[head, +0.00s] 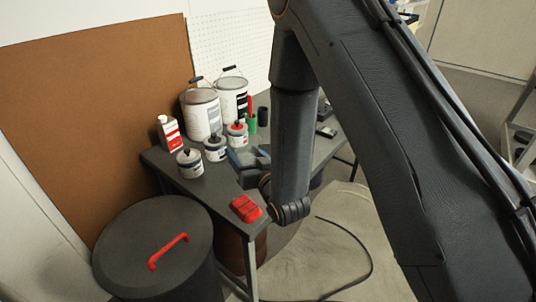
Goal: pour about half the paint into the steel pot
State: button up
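Two large paint cans with raised handles stand at the back of the dark workbench: a white one (202,115) and a white-and-black one (233,98). Several smaller labelled tins stand in front of them: one at the left (190,163), one in the middle (215,148) and one with a red top (237,134). I cannot tell which holds the paint. I cannot make out a steel pot. My wrist is beside the bench's front edge. My gripper's fingers cannot be made out among dark and blue-grey shapes behind the wrist.
A white-and-red bottle (170,133) stands at the bench's left, and a green item (251,123) at the back. A red object (246,208) lies on the near corner. A dark lidded bin (120,240) stands front left. A cable (366,250) crosses the floor.

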jog(key=shift+w+d+f+m+p, duration=0.2)
jog(key=shift+w+d+m+p, duration=0.1)
jog(key=shift+m, duration=0.3)
jog(key=shift+w+d+r+m+g+p, duration=0.35)
jog(key=shift+r+m+g+p, duration=0.25)
jog(key=shift+p, duration=0.4)
jog(key=shift+w+d+f+m+g, duration=0.3)
jog(key=shift+w+d+f+m, duration=0.15)
jog(key=shift+m, duration=0.45)
jog(key=shift+w+f+m+g+p, duration=0.1)
jog(key=shift+f+m+g+p, duration=0.25)
jog(key=shift+m+g+p, duration=0.45)
jog(key=shift+r+m+y+p, duration=0.4)
jog(key=shift+m+p, duration=0.25)
jog(key=shift+m, duration=0.15)
jog(key=shift+w+r+m+g+p, duration=0.1)
jog(key=shift+r+m+g+p, duration=0.4)
jog(key=shift+r+m+p, duration=0.15)
jog(key=shift+w+d+f+m+g+y, duration=0.2)
jog(key=shift+m+g+y, duration=0.1)
jog(key=shift+m+y, duration=0.15)
